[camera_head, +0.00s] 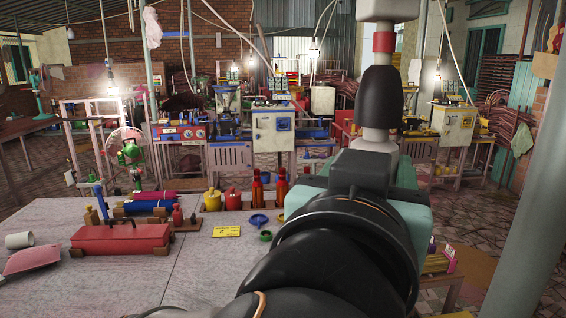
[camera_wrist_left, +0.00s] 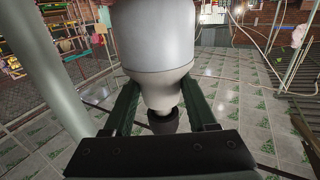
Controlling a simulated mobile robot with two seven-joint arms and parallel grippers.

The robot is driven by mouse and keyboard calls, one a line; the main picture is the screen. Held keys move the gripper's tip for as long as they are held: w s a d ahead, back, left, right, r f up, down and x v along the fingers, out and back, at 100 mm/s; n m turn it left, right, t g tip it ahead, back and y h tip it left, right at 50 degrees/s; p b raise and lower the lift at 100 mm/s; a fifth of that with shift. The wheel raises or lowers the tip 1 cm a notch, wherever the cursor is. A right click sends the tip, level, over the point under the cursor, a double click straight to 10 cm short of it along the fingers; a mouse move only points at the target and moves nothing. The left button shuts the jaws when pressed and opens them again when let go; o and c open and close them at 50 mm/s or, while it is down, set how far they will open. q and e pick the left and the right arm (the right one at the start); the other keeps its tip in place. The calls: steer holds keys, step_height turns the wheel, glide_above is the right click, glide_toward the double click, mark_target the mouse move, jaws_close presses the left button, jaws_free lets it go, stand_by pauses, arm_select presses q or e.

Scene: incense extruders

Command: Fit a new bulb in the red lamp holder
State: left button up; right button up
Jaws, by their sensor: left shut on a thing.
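My left arm rises through the middle of the head view, and its gripper (camera_head: 362,172) stands high in front of the camera. In the left wrist view the gripper (camera_wrist_left: 162,108) is shut on a pale bulb (camera_wrist_left: 158,75), with a finger on each side of its narrower part. A dark piece shows below that narrow part. In the head view a pale part of the bulb (camera_head: 379,136) shows above the gripper. I cannot tell whether the bulb is seated.
A grey pillar (camera_head: 530,200) stands at right. Machines and lit hanging bulbs are behind. Tiled floor (camera_wrist_left: 235,100) lies open below the gripper.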

arm_select(q)
steer(key=shift+s+r, duration=0.1)
steer(key=shift+r, duration=0.1)
steer(key=shift+n+t+y, duration=0.3)
steer(key=shift+n+y, duration=0.1)
steer(key=shift+y, duration=0.1)
steer(key=shift+c, duration=0.6)
steer(key=o, duration=1.1)
steer(key=shift+o, duration=1.1)
steer(key=shift+f, duration=0.1)
